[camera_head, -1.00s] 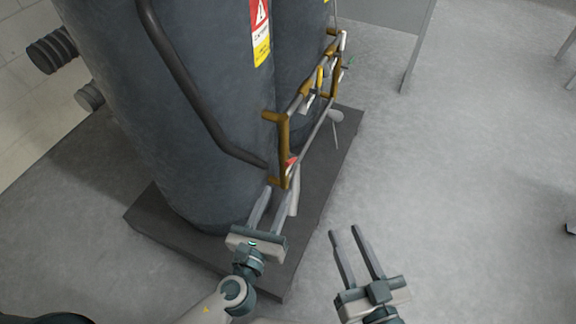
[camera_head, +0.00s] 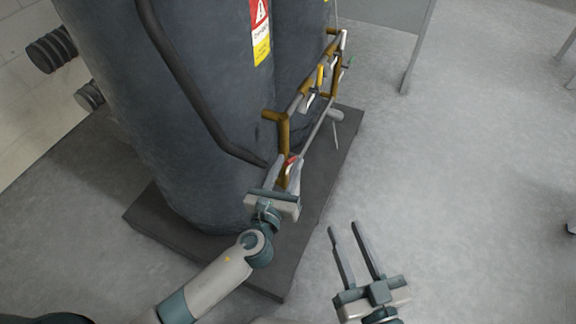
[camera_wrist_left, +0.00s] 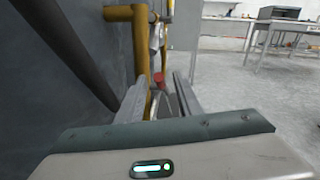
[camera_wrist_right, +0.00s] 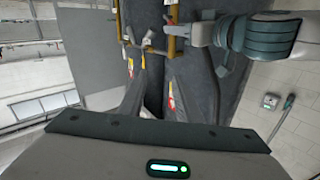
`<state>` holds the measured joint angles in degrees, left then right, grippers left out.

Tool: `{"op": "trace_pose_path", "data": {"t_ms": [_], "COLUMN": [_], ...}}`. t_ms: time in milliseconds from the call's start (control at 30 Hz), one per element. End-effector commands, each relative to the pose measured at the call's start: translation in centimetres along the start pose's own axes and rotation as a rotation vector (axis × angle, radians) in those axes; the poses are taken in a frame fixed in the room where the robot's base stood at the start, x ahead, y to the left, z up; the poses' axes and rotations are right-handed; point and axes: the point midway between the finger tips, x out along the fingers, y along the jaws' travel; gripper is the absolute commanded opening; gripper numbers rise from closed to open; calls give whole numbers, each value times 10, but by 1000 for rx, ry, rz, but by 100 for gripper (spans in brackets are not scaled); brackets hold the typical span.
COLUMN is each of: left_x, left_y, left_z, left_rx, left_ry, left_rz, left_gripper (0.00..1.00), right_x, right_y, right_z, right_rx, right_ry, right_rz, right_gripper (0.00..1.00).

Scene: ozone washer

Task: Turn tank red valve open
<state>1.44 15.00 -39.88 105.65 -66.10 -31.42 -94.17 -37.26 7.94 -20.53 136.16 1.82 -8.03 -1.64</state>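The red valve (camera_head: 291,160) sits low on the front pipework of the dark grey tank (camera_head: 170,120). In the left wrist view the red valve (camera_wrist_left: 159,79) shows between my left fingers, a little beyond or near their tips. My left gripper (camera_head: 284,168) is open, with its fingers on either side of the valve; I cannot tell whether they touch it. My right gripper (camera_head: 346,226) is open and empty over the floor, to the right of the tank base. In the right wrist view, my left arm shows at the upper right.
Brown and grey pipes (camera_head: 282,135) with other valve handles run along the tank front. A dark hose (camera_head: 185,85) curves down the tank. The tank stands on a dark base slab (camera_head: 285,255).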

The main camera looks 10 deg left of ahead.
Motion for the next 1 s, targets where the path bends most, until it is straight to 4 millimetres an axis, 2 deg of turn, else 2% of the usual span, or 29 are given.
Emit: {"op": "trace_pose_path", "data": {"t_ms": [67,200,500,767,1000], "left_x": [0,0,0,1,3], "left_y": [0,0,0,-1,-1], "left_z": [0,0,2,5,6], "left_rx": [0,0,0,3,6], "left_ry": [0,0,3,25,49], "left_rz": [0,0,1,4,8], "left_gripper": [30,0,0,0,0], "right_x": [0,0,0,-3,-15], "right_y": [0,0,2,16,29], "right_z": [0,1,3,34,64], "right_rx": [0,-1,-2,-8,-7], "right_ry": [-1,-3,-26,-218,-417], "right_rz": [-1,-1,2,26,54], "right_gripper": [31,31,31,31,31]}}
